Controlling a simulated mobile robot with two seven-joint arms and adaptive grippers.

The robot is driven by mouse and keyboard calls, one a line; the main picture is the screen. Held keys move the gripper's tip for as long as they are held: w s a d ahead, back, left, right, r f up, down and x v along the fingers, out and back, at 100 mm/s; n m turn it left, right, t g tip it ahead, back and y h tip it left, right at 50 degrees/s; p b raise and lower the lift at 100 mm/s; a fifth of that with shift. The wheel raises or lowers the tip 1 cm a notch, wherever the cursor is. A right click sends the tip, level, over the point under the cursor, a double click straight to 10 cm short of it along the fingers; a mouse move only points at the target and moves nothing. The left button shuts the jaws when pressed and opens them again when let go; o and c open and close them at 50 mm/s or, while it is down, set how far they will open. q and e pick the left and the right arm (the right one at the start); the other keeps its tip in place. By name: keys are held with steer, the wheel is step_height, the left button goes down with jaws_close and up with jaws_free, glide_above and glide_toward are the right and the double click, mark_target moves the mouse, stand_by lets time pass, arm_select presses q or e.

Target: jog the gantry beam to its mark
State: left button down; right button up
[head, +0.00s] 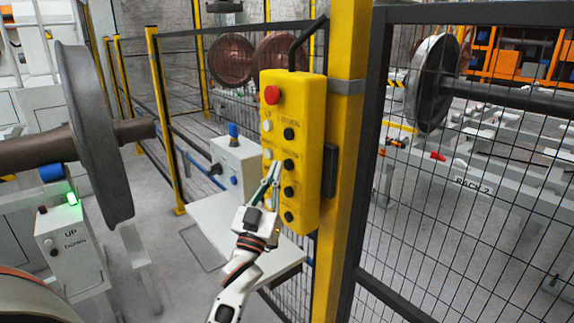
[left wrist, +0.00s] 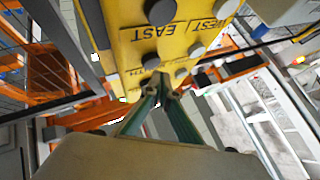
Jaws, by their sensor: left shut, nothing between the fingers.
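A yellow control pendant (head: 304,150) hangs on a yellow post, with a red button (head: 272,95) at its top and rows of white and black buttons below. My left gripper (head: 276,168) is shut and empty, its fingertips in front of the pendant's lower half, between the two button columns. In the left wrist view the shut fingertips (left wrist: 165,82) are close to the pendant face (left wrist: 123,35). Its lettering there reads WEST and EAST, upside down. I cannot tell whether the fingertips touch a button. I cannot make out the gantry beam or its mark. My right gripper is not in view.
Mesh fence panels (head: 460,190) flank the yellow post (head: 345,170). A white shelf (head: 215,228) and a box with a blue knob (head: 235,160) stand behind the gripper. A large wheelset (head: 92,130) and an UP/DOWN box (head: 78,258) with a green light are at left.

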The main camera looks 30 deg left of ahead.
arm_select(q)
steer(key=s, duration=0.1)
steer(key=s+a+p, duration=0.1)
steer(key=s, duration=0.1)
steer(key=s+a+p, duration=0.1)
steer(key=shift+s, duration=0.35)
stand_by(3.2)
steer(key=s+b, duration=0.1)
steer(key=b, duration=0.2)
steer(key=s+a+b, duration=0.1)
steer(key=s+b, duration=0.1)
steer(key=b, duration=0.2)
steer(key=shift+s+a, duration=0.2)
steer(key=shift+s, duration=0.1)
